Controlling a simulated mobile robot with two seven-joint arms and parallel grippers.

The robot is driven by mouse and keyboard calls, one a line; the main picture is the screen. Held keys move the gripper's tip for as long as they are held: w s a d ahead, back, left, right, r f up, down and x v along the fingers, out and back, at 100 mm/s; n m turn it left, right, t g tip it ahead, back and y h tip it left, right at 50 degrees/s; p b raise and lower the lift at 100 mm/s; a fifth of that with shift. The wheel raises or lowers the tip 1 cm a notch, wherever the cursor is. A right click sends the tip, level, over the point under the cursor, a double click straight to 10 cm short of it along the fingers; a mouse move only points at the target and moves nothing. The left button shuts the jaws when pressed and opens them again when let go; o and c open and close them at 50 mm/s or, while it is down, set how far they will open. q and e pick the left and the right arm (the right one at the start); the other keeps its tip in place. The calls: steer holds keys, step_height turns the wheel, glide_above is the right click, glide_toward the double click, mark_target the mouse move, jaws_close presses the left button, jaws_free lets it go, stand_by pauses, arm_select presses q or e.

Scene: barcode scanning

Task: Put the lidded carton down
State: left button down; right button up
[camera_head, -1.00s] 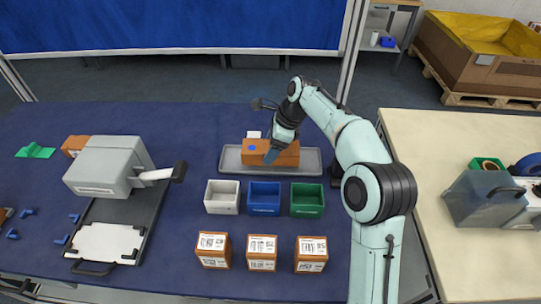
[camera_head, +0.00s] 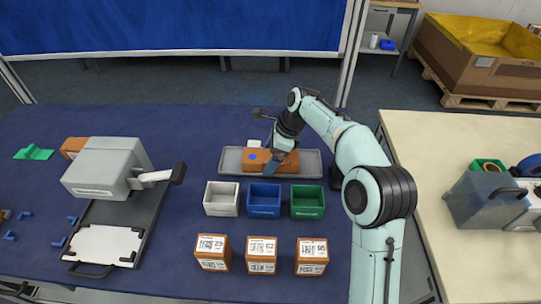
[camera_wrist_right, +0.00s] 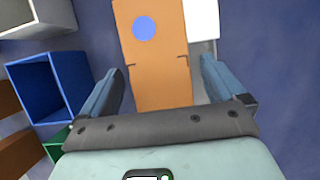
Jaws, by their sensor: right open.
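The lidded carton (camera_head: 259,163), an orange-brown box with a blue dot, lies lengthwise on the grey tray (camera_head: 230,164) behind the small bins. In the right wrist view the carton (camera_wrist_right: 157,60) lies between the fingers of my right gripper (camera_wrist_right: 162,72), with a gap visible beside them. The right gripper (camera_head: 272,156) is open around the carton, one blue finger in front of it. The far finger is hidden in the head view. A white piece (camera_head: 254,143) shows at the carton's far edge; I cannot tell whether it is attached. My left gripper is not in view.
White (camera_head: 222,210), blue (camera_head: 264,211) and green (camera_head: 307,213) bins stand in front of the tray. Several labelled cartons (camera_head: 261,265) stand nearer. A grey machine (camera_head: 104,170) is at the left. Blue table (camera_head: 190,135) is bare between machine and tray.

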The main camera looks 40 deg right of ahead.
steer(key=p+v, duration=0.3)
steer(key=v, duration=0.8)
steer(key=shift+d+r, duration=0.15)
steer(key=shift+r, duration=0.2)
steer(key=shift+s+f, duration=0.1)
steer(key=shift+s, duration=0.1)
